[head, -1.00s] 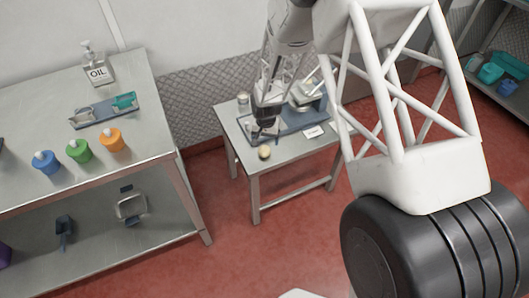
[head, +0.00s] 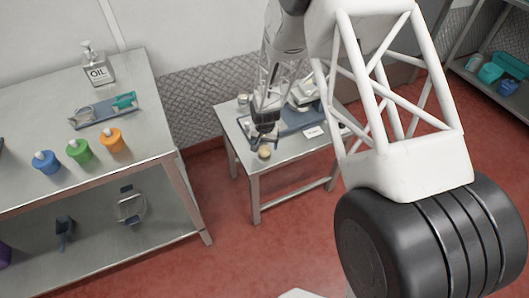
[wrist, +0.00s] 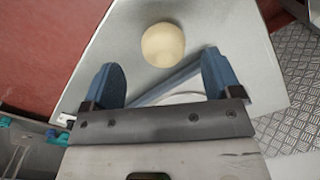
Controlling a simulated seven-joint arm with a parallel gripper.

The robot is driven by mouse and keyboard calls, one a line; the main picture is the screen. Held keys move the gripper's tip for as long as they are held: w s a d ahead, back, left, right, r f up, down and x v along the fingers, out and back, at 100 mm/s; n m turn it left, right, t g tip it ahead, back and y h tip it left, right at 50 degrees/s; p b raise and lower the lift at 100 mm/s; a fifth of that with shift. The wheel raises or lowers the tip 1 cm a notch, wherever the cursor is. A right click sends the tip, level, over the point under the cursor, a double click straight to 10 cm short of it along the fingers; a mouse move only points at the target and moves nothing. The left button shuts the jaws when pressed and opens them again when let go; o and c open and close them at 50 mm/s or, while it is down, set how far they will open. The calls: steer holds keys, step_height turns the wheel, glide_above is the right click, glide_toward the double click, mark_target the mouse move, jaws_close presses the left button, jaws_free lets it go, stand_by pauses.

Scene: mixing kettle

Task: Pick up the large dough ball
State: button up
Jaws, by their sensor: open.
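A pale, round dough ball (head: 264,152) sits near the front edge of the small metal table (head: 290,157). The dough ball also shows in the wrist view (wrist: 163,45), on the bare tabletop past my fingertips. My gripper (head: 264,139) is above the small table, just behind and over the dough ball in the head view. In the wrist view my gripper (wrist: 160,72) is open, with its two blue fingers apart and nothing between them. The ball lies beyond the fingers, apart from them.
A blue-grey tray (head: 291,122) with a scale-like item (head: 306,92) stands behind on the small table, and a white label (head: 313,132) lies near it. A larger steel table (head: 50,110) at left holds an oil bottle (head: 97,68) and several coloured bottles.

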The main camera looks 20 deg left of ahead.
mark_target(264, 154)
steer(key=shift+f, duration=0.15)
steer(key=shift+w+a+f, duration=0.1)
steer(key=shift+f, duration=1.1)
steer(key=shift+a+f, duration=0.1)
steer(key=shift+f, duration=1.1)
steer(key=shift+c, duration=0.2)
steer(key=c, duration=1)
steer(key=shift+r, duration=0.15)
steer(key=shift+r, duration=1.7)
steer(key=s+d+r, duration=0.1)
steer(key=s+d, duration=0.8)
steer(key=s, duration=0.4)
steer(key=shift+s+r, duration=0.15)
